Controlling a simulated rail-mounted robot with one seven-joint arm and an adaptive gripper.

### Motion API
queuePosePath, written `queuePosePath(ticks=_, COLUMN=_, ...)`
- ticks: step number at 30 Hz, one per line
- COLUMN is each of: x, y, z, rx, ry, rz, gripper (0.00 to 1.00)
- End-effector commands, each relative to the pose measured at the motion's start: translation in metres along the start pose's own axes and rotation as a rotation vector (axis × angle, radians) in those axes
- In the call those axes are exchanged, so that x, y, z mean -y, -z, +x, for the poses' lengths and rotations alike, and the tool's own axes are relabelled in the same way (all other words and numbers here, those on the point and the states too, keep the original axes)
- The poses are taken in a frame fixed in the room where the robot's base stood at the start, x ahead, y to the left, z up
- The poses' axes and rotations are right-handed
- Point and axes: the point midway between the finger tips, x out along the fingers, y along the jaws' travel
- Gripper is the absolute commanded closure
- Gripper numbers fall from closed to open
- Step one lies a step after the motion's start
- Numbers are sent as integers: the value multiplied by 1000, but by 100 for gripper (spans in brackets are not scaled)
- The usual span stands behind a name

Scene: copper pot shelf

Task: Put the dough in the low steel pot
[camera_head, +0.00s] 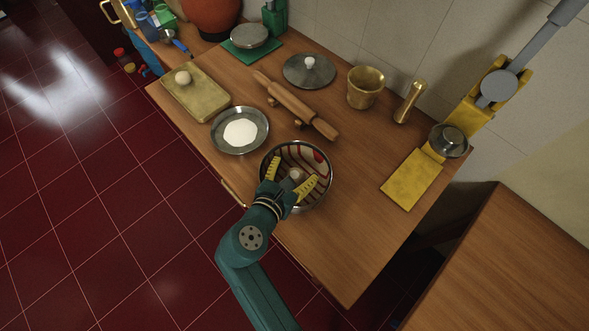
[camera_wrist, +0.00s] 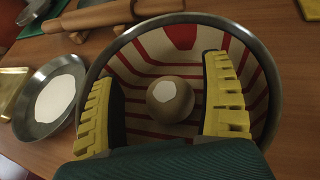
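The low steel pot (camera_head: 325,193) stands near the table's front edge; its wide rim also shows in the wrist view (camera_wrist: 268,62), with red and pale stripes inside. A brownish, round dough ball with a white patch (camera_wrist: 170,100) lies inside the pot, and shows small and pale in the head view (camera_head: 296,174). My gripper (camera_head: 292,172) reaches down into the pot. Its yellow ridged fingers (camera_wrist: 165,105) are spread on either side of the ball, with visible gaps on both sides. A similar pale ball (camera_head: 183,77) sits on a brass tray (camera_head: 208,99) at the left.
A steel dish with white powder (camera_head: 240,130) stands left of the pot. A rolling pin (camera_head: 295,105), a lid (camera_head: 309,70) and a brass mortar (camera_head: 366,88) lie beyond. A yellow scale (camera_head: 411,180) stands right. Wood between pot and scale is clear.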

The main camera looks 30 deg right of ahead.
Motion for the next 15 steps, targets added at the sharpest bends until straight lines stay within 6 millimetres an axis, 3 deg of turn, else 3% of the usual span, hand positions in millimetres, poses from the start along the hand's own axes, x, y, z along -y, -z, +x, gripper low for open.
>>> queuePosePath(ticks=1, x=3, y=16, z=4, rx=-24, ry=5, rz=-12, gripper=20)
queuePosePath(ticks=8, x=2, y=9, z=2, rx=-22, ry=4, rz=-10, gripper=20)
queuePosePath(ticks=15, x=0, y=-5, z=-59, rx=-17, ry=-1, rz=-15, gripper=20)
